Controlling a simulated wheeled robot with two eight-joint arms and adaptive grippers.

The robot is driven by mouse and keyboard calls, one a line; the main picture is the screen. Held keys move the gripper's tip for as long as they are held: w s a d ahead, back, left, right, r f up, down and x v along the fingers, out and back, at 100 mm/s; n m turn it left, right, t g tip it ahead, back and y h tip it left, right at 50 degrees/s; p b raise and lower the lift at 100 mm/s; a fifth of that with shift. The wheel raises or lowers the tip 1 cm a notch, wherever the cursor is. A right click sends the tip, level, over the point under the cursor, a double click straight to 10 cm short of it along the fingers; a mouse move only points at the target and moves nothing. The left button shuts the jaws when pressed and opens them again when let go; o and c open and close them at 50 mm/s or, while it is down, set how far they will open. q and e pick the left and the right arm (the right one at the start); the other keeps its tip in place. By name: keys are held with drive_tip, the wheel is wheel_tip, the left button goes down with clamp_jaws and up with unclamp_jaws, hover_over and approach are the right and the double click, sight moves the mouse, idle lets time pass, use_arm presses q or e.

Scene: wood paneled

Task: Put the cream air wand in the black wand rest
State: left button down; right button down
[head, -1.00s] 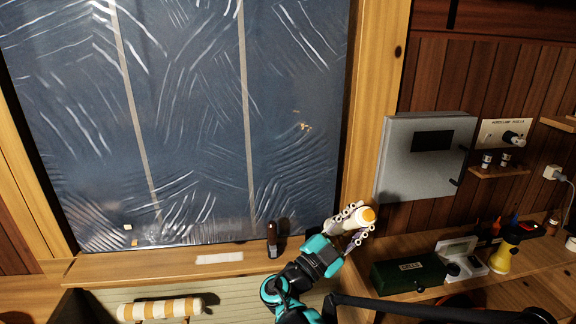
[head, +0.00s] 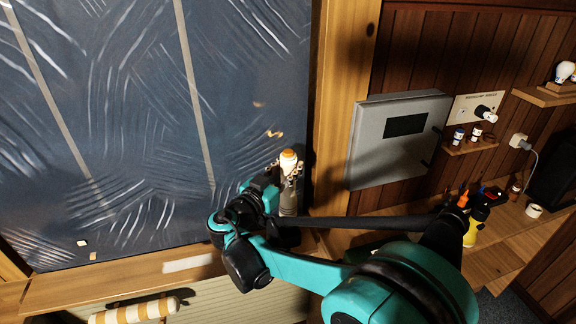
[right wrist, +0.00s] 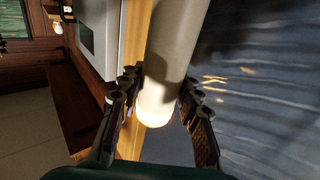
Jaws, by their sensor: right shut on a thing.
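The cream air wand (head: 288,160), with an orange end, is held in my right gripper (head: 292,171) in front of the dark blue panel, above the sill. In the right wrist view the wand (right wrist: 170,50) is a thick pale cylinder between the two dark fingers (right wrist: 156,105), which close on it from both sides. I cannot pick out the black wand rest now; my right arm covers part of the sill, where a small dark upright object stood in the earlier head view. My left gripper is not in view.
A wooden sill (head: 110,278) runs below the plastic-covered panel (head: 120,120), with a white strip (head: 188,262) on it. A striped roll (head: 133,311) lies lower left. A grey wall box (head: 395,140) and a workbench with a yellow bottle (head: 471,232) are at right.

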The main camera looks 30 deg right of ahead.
sight(284, 196)
drive_tip(key=shift+w+f, duration=0.1)
drive_tip(key=shift+f+b, duration=0.85)
wheel_tip(284, 196, down, 6)
drive_tip(key=b, duration=0.5)
drive_tip(key=shift+f, duration=0.25)
drive_tip(key=c, duration=1)
unclamp_jaws()
drive_tip(key=o, duration=0.3)
